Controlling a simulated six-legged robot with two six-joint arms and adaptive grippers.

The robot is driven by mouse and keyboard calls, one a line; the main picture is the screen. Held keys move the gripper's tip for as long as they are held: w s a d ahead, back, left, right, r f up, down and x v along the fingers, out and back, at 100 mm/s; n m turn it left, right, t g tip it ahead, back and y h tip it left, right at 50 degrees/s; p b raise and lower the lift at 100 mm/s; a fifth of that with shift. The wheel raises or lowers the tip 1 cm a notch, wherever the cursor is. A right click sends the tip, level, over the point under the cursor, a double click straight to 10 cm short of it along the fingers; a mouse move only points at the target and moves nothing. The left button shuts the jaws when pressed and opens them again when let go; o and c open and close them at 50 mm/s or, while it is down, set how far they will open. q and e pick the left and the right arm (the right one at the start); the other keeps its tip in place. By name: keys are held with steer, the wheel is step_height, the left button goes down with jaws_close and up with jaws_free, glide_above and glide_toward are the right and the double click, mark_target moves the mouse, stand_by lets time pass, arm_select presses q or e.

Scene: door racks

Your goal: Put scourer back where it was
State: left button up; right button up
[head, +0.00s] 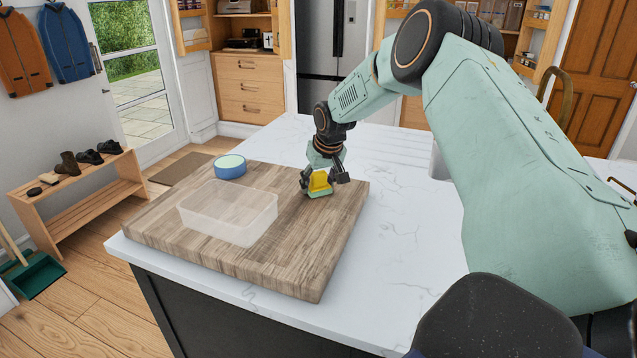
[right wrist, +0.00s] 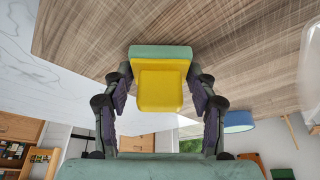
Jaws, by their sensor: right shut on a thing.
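The scourer (head: 320,184) is yellow with a green layer. My right gripper (head: 323,182) is shut on it at the back right part of the wooden board (head: 290,275). In the right wrist view the scourer (right wrist: 160,85) sits between the two fingers, its green side toward the board; I cannot tell whether it touches the board. My left gripper is not in view.
A clear plastic container (head: 228,212) stands on the board, left of the scourer. White countertop (head: 400,255) lies bare right of the board.

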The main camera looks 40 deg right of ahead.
steer(key=shift+f, duration=0.2)
steer(key=o, duration=1)
steer(key=shift+w+a, duration=0.15)
steer(key=shift+d, duration=0.2)
steer(key=shift+r, duration=0.35)
steer(key=v, duration=0.5)
steer(key=p+v, duration=0.1)
steer(key=v, duration=0.5)
steer(key=shift+s+a+r, duration=0.25)
steer(key=shift+s, duration=0.1)
